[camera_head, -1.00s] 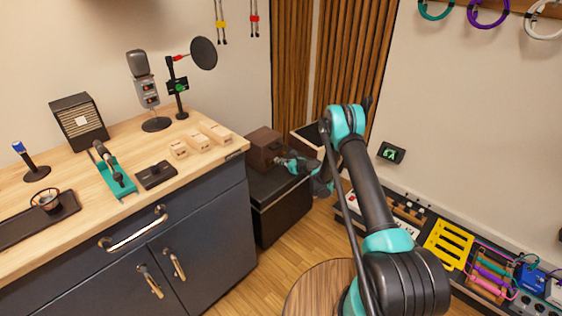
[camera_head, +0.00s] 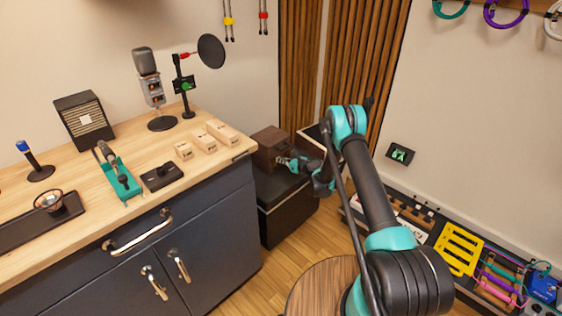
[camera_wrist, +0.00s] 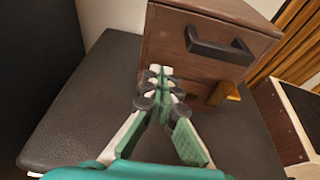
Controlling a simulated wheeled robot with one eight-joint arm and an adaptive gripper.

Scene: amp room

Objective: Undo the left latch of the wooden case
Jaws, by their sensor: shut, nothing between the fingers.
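The dark brown wooden case (camera_head: 270,143) sits on a black box beyond the workbench. In the wrist view its front face (camera_wrist: 166,38) carries a black handle (camera_wrist: 219,47). A brass-coloured part (camera_wrist: 220,92), seemingly the right latch, shows low on the front to the right. My gripper (camera_wrist: 160,73) is shut and empty, its fingertips at the lower left of the case front. They hide that area, so I cannot see the left latch or tell whether the tips touch it. In the head view my gripper (camera_head: 283,160) is at the case front, small and partly hidden.
The black box top (camera_wrist: 80,95) is bare to the left of the case. An open-topped box (camera_wrist: 288,115) stands to the right. The workbench (camera_head: 215,165) is to the left in the head view. A round wooden stool (camera_head: 322,285) stands near my arm.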

